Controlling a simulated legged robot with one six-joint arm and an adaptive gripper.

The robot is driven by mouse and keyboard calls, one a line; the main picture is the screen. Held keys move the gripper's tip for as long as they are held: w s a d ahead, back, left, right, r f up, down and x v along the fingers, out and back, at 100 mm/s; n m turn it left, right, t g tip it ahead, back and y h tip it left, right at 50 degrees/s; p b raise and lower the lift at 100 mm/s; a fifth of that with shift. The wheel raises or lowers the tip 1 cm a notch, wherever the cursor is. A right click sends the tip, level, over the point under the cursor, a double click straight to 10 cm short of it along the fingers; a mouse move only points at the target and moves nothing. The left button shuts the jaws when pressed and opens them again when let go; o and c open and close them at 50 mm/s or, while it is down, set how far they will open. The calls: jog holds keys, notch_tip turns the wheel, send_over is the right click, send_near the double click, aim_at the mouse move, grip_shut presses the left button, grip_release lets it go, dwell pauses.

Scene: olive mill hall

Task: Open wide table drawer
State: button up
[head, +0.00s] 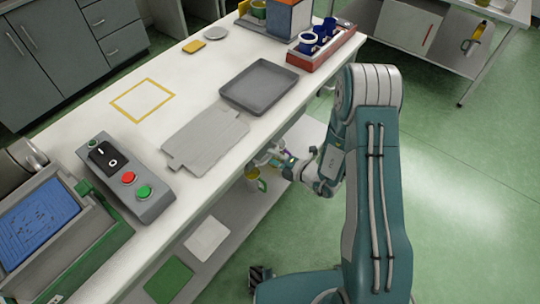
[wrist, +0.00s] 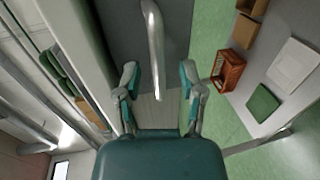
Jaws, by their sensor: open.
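The white worktable (head: 90,130) runs diagonally across the head view. Its drawer front is hidden under the tabletop edge there. In the wrist view a grey panel (wrist: 180,35), which looks like the drawer front, carries a long silver bar handle (wrist: 154,40). My gripper (head: 268,160) is beside the table's front edge, below the top. In the wrist view my gripper (wrist: 159,78) is open, with one finger on each side of the handle's near end. Both fingers look apart from the handle. The drawer's state cannot be seen.
A grey tray (head: 260,87), a flat grey board (head: 205,138) and a control box with buttons (head: 130,180) are on the tabletop. A lower shelf holds a white sheet (head: 207,239) and a green cloth (head: 168,280). Green floor (head: 470,200) is free at right.

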jog(key=shift+w+a+f, duration=0.2)
jog(key=shift+w+a, duration=0.25)
jog(key=shift+a, duration=0.1)
grip_shut()
jog(key=shift+d, duration=0.1)
